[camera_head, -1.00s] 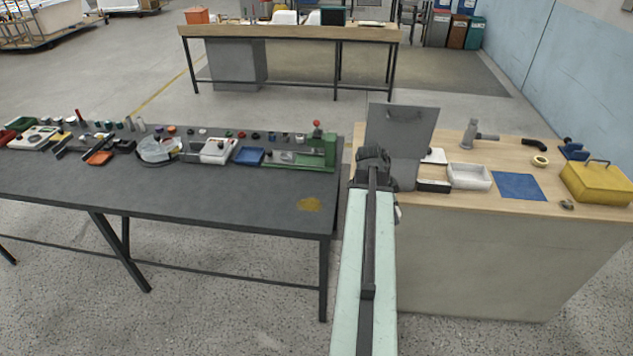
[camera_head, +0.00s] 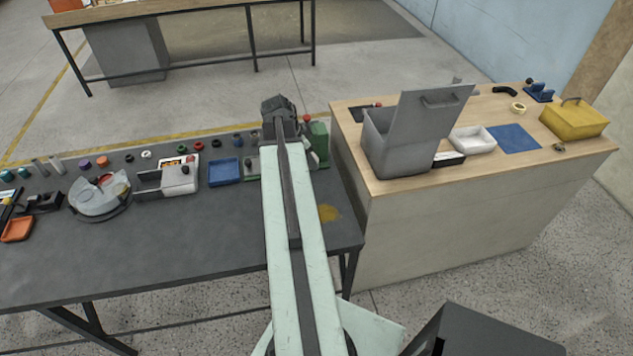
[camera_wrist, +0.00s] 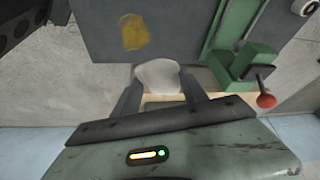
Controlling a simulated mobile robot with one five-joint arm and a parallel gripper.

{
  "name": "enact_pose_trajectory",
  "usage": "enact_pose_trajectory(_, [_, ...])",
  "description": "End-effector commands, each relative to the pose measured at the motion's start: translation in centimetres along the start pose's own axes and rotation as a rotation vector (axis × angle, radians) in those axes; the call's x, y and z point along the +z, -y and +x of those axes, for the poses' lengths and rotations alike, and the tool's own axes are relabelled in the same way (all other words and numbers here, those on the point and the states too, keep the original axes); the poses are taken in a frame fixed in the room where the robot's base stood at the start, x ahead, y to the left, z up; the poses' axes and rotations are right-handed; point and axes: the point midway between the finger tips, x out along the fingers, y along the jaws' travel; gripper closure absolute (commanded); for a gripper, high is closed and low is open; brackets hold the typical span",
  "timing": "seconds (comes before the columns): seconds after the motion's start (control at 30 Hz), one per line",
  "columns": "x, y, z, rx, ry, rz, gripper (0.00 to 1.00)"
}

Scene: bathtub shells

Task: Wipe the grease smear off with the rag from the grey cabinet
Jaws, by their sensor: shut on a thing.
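The grease smear is a yellow-brown patch (camera_head: 329,213) near the right end of the dark table (camera_head: 190,235). The smear also shows in the wrist view (camera_wrist: 133,31), beyond the fingers. My gripper (camera_wrist: 160,86) is shut on a whitish rag (camera_wrist: 158,72), which bulges out between the fingertips. The rag is apart from the smear in the picture. In the head view my gripper (camera_head: 281,108) is over the far right part of the table, and the rag is hidden there. The grey cabinet (camera_head: 393,152) stands on the wooden counter with its lid (camera_head: 427,115) raised.
A green tool with a red knob (camera_wrist: 247,62) stands close to my gripper, at the table's far right. A blue tray (camera_head: 225,171) and several small parts line the back. The counter (camera_head: 400,188) holds a white tray, blue mat and yellow box. The table's front is clear.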

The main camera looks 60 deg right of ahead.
Motion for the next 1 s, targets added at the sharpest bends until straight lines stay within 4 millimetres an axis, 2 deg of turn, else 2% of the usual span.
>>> enact_pose_trajectory(0.3, [0.8, 0.6, -0.3, -0.007, 0.000, -0.017, 0.96])
enact_pose_trajectory(0.37, [0.8, 0.5, 0.1, -0.005, 0.000, -0.013, 0.96])
enact_pose_trajectory(0.47, [0.5, -0.5, 3.0, 0.010, 0.000, 0.023, 0.96])
enact_pose_trajectory(0.6, [-0.8, -3.3, 9.5, 0.053, 0.000, 0.125, 0.96])
enact_pose_trajectory(0.7, [-1.9, -5.4, 13.2, 0.080, 0.000, 0.196, 0.96])
enact_pose_trajectory(0.83, [-2.9, -7.2, 15.9, 0.106, 0.000, 0.259, 0.96])
enact_pose_trajectory(1.0, [-3.5, -8.0, 16.3, 0.116, 0.000, 0.283, 0.96])
